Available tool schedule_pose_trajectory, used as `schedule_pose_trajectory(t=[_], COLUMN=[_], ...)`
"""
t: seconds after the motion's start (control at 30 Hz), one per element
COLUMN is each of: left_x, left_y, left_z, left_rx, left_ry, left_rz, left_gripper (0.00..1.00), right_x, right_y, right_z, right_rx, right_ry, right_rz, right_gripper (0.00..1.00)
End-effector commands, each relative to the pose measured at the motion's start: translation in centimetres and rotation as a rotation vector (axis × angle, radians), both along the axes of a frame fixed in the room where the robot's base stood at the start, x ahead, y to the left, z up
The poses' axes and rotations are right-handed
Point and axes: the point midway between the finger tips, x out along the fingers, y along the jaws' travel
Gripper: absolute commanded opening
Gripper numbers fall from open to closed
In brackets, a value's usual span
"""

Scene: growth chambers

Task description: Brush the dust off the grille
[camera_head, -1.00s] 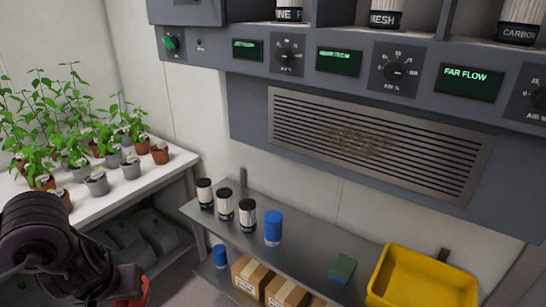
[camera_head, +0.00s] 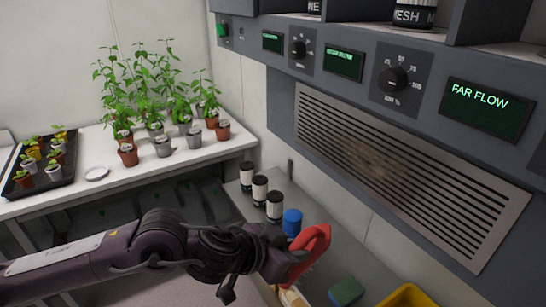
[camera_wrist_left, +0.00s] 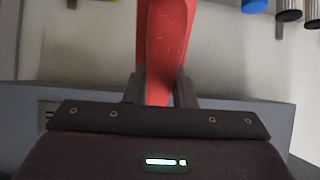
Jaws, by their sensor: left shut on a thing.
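The grille (camera_head: 455,212) is a slatted metal vent in the grey wall unit, at the right of the head view. A patch of brown dust (camera_head: 368,158) lies on its slats, left of its middle. My left gripper (camera_head: 290,268) is below and to the left of the grille, apart from it. It is shut on a red tool (camera_head: 314,247), which also shows between the fingers in the left wrist view (camera_wrist_left: 165,40). No bristles can be made out, so I cannot tell whether it is the brush. My right gripper is not in view.
Below the grille, a shelf holds black-capped canisters (camera_head: 260,188), a blue canister (camera_head: 292,222) and a green sponge-like block (camera_head: 346,291). A yellow bin (camera_head: 408,297) stands at the bottom right. Knobs (camera_head: 396,80) and displays line the panel above. Potted plants (camera_head: 126,152) stand on a white bench.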

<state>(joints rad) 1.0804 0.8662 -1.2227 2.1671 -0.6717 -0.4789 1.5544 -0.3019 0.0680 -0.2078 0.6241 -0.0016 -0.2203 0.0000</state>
Motion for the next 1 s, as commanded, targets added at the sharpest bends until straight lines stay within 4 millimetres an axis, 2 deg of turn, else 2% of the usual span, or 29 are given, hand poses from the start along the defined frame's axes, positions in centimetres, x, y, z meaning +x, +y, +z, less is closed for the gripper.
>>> schedule_pose_trajectory(t=[0.13,0.23,0.33,0.4,0.5,0.6,0.73,0.87,1.0], left_x=[1.4,2.6,4.3,6.0,8.1,9.7,10.9,11.5,12.1], left_y=[-3.1,-4.0,-4.0,-3.0,-0.6,1.9,4.4,5.2,4.5], left_z=[3.5,5.9,8.4,10.3,12.1,12.9,13.2,13.3,13.3], left_rx=[-0.206,-0.339,-0.484,-0.596,-0.698,-0.746,-0.766,-0.77,-0.77], left_ry=[-0.129,-0.202,-0.273,-0.338,-0.425,-0.505,-0.58,-0.61,-0.614], left_rz=[-0.216,-0.309,-0.359,-0.352,-0.284,-0.195,-0.104,-0.069,-0.066], left_gripper=[0.05,0.05,0.05,0.05,0.05,0.05,0.05,0.05,0.05], right_x=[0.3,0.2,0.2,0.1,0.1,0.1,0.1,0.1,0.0], right_y=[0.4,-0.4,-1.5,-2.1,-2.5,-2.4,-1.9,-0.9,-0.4], right_z=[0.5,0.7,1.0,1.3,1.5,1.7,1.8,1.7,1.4], right_rx=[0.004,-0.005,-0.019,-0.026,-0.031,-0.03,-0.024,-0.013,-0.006], right_ry=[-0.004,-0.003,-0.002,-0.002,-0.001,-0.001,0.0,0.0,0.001], right_rz=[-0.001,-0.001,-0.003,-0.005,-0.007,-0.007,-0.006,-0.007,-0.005], right_gripper=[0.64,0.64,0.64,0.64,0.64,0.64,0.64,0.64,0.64])
